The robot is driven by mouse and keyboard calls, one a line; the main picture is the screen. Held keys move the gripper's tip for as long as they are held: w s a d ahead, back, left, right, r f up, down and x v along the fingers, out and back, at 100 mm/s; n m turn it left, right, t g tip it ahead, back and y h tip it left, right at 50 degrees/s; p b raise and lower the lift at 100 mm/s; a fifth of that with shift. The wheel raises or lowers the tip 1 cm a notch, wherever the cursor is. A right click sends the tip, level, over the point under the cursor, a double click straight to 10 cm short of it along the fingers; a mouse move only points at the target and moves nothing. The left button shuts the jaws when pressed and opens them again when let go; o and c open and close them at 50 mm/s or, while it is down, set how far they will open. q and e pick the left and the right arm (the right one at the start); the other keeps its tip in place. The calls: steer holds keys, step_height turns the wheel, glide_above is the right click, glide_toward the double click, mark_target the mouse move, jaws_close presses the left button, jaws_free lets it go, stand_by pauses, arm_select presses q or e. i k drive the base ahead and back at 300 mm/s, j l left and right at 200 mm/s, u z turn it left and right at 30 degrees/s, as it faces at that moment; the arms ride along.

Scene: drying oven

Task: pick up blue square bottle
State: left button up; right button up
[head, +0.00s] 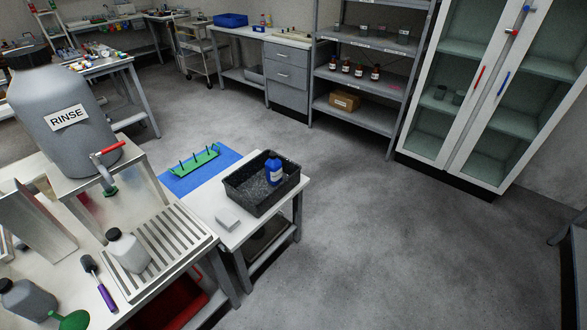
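Neither of my grippers is in view.
A bench with a grey RINSE container (62,125) stands left. Open floor (400,240) lies right.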

mark_target(273, 166)
steer(key=i+l+u, duration=0.3)
steer(key=i, duration=0.2)
steer(key=i+l+u, duration=0.25)
steer(key=i, duration=0.3)
